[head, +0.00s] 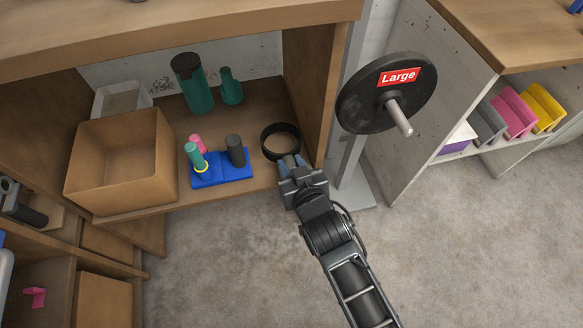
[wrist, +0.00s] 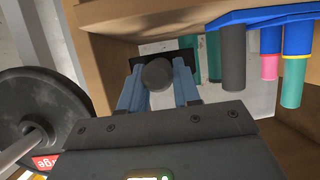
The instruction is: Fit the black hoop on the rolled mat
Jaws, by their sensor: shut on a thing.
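The black hoop (head: 281,128) is held out flat at the front of the shelf, right of the blue stand (head: 206,181). My gripper (head: 289,163) is shut on its near side. In the wrist view a dark round-ended piece (wrist: 157,74) sits between my fingers, with a black strip behind it. On the stand, a dark grey rolled mat (head: 236,150) stands upright with no ring visible around it. A teal roll (head: 194,155) has a yellow ring (head: 202,167) around it, and a pink roll (head: 199,142) stands behind. The grey mat also shows in the wrist view (wrist: 233,60). The hoop is apart from it.
A cardboard box (head: 120,158) stands left of the stand. Teal bottles (head: 197,92) stand behind. The shelf's right wall (head: 318,80) is close to the hoop. A black weight plate (head: 365,100) with a peg hangs right of my gripper.

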